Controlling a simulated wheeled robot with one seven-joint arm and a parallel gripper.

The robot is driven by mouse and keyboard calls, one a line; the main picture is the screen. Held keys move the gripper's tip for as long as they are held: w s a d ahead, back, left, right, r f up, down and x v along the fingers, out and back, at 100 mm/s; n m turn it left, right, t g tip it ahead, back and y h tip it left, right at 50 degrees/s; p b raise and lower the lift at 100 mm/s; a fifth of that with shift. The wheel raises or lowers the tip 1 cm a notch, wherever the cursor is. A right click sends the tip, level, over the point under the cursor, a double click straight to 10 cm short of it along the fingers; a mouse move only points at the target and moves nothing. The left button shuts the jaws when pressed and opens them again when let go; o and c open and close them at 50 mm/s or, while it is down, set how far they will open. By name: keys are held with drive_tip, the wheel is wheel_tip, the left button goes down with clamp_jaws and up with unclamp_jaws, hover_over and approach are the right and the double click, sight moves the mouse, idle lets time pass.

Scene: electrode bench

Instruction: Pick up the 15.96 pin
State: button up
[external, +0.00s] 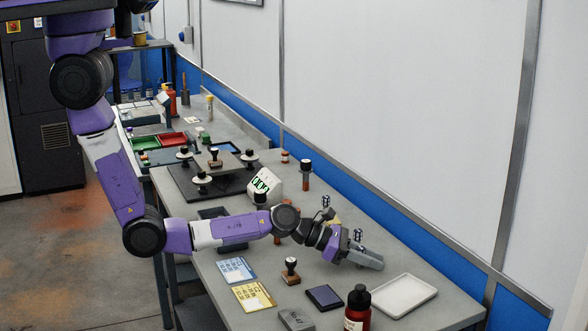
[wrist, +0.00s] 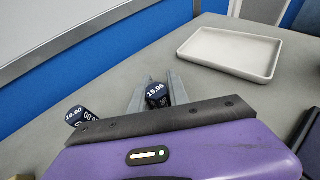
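The pin with the dark cap reading about 15.96 (wrist: 157,94) stands between the two fingers of my gripper (wrist: 160,92) in the wrist view. The last digit is hard to read. The fingers look apart, with a gap about as wide as the cap; contact with the shaft is hidden below the cap. In the external view my gripper (external: 364,257) lies low over the bench, with a dark-capped pin (external: 358,235) just behind it. A second pin, reading 16.00 (wrist: 76,115), stands to the left in the wrist view.
A white tray (external: 404,294) lies right of my gripper; it also shows in the wrist view (wrist: 228,68). A stamp (external: 290,270), a dark red bottle (external: 357,309) and cards (external: 237,269) are nearer the front. The wall with a blue band runs behind.

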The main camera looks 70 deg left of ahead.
clamp_jaws()
drive_tip(key=shift+r, duration=0.15)
